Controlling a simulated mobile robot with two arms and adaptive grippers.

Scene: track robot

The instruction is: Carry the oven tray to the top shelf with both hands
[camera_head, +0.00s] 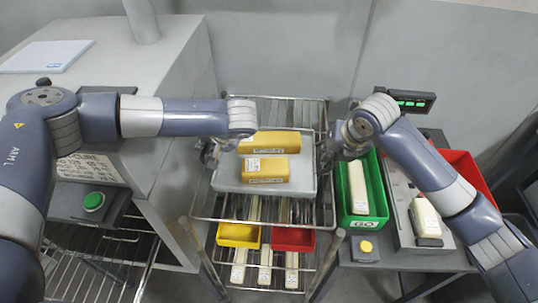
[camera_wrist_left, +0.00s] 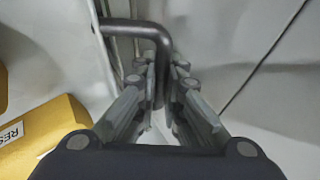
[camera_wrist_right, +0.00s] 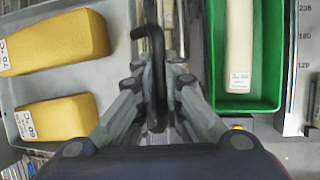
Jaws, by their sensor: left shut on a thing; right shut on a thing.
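The grey oven tray (camera_head: 228,182) carries two yellow blocks (camera_head: 276,142) (camera_head: 265,168) and lies over the top wire shelf (camera_head: 308,212) of the rack. I cannot tell whether it touches the wires or hangs just above. My left gripper (camera_head: 212,152) is shut on the dark bent handle (camera_wrist_left: 152,32) at the tray's left side. My right gripper (camera_head: 332,152) is shut on the dark handle (camera_wrist_right: 148,60) at the right side. In the right wrist view the tray (camera_wrist_right: 60,84) shows with both blocks on it. The fingertips are partly hidden in the head view.
Below, the rack holds a yellow bin (camera_head: 238,235), a red bin (camera_head: 293,239) and several pale long items. A green bin (camera_head: 360,205) and a scale (camera_head: 405,225) stand close right. A grey cabinet (camera_head: 165,90) and a green button (camera_head: 93,201) are left.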

